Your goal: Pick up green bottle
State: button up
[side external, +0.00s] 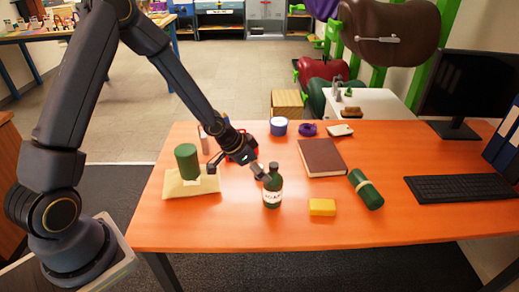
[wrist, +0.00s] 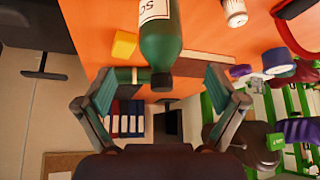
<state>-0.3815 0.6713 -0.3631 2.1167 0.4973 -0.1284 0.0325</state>
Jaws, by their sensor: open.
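The green bottle (side external: 272,190) stands upright on the orange table, with a white label and a dark cap. In the wrist view the bottle (wrist: 160,45) shows at top centre, its cap end pointing down the picture between the two fingers. My gripper (side external: 237,174) is open and empty, just left of the bottle, with one fingertip close to the bottle's upper part in the side view. Whether that finger touches it I cannot tell. In the wrist view my gripper (wrist: 160,84) has its fingers spread wide on either side of the cap.
A yellow block (side external: 322,207) and a banded green roll (side external: 366,189) lie right of the bottle. A brown book (side external: 322,157) lies behind. A green cylinder (side external: 187,161) stands on a pale cloth (side external: 178,188) at left. A keyboard (side external: 459,188) lies far right. The front table strip is clear.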

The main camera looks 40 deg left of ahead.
aim_at(273, 180)
jog(key=x, duration=0.8)
jog(key=shift+w+f, duration=0.3)
jog(key=c, duration=1.6)
jog(key=shift+o, duration=0.2)
jog(key=shift+r, duration=0.15)
